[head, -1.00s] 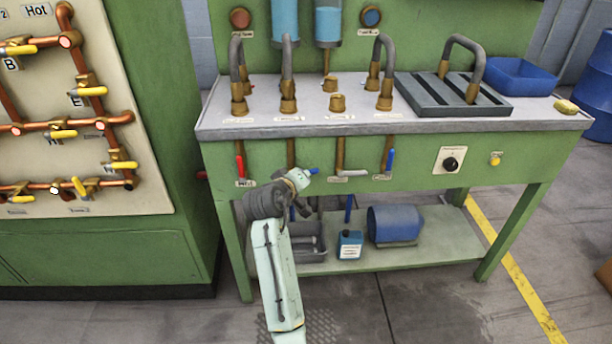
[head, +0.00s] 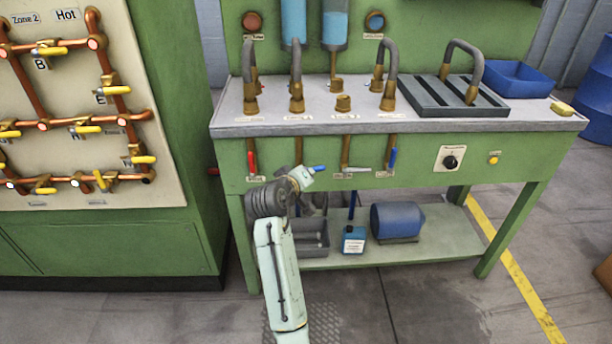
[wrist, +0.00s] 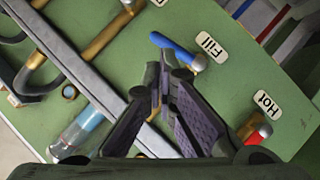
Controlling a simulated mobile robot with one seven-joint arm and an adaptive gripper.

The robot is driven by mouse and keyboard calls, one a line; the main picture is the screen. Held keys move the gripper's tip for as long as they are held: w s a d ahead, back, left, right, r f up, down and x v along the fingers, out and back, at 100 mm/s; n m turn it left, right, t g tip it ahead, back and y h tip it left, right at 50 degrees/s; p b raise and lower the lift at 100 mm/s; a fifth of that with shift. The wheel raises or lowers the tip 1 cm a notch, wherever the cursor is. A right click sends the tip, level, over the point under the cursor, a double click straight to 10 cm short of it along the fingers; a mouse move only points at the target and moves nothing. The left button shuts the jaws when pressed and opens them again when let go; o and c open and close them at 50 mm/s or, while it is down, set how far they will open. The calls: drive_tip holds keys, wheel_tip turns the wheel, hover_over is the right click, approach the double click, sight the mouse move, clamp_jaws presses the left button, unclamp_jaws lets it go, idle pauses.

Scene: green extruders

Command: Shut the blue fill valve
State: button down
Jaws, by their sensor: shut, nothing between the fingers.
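The fill valve's blue lever (wrist: 172,46) lies beside the "Fill" label (wrist: 210,46) on the green bench front in the wrist view. It stands crosswise to the run of the pipes. In the head view, a blue lever (head: 318,168) shows just right of my pale wrist, pointing right; its pipe is partly hidden. My gripper (wrist: 161,88) is shut and empty, its fingertips just below the blue lever in the wrist picture. Whether they touch it I cannot tell. In the head view the fingers are hidden by my arm.
The red hot lever (head: 251,161) is left of the fill valve. A grey lever (head: 356,169) and another blue lever (head: 393,157) are to its right. A shelf below holds a blue bottle (head: 354,240) and a blue cylinder (head: 398,221). A valve panel (head: 75,120) stands at left.

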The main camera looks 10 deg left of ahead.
drive_tip(key=d+r+b+v, duration=0.1)
drive_tip(key=v, duration=0.6)
drive_tip(key=shift+d, duration=0.45)
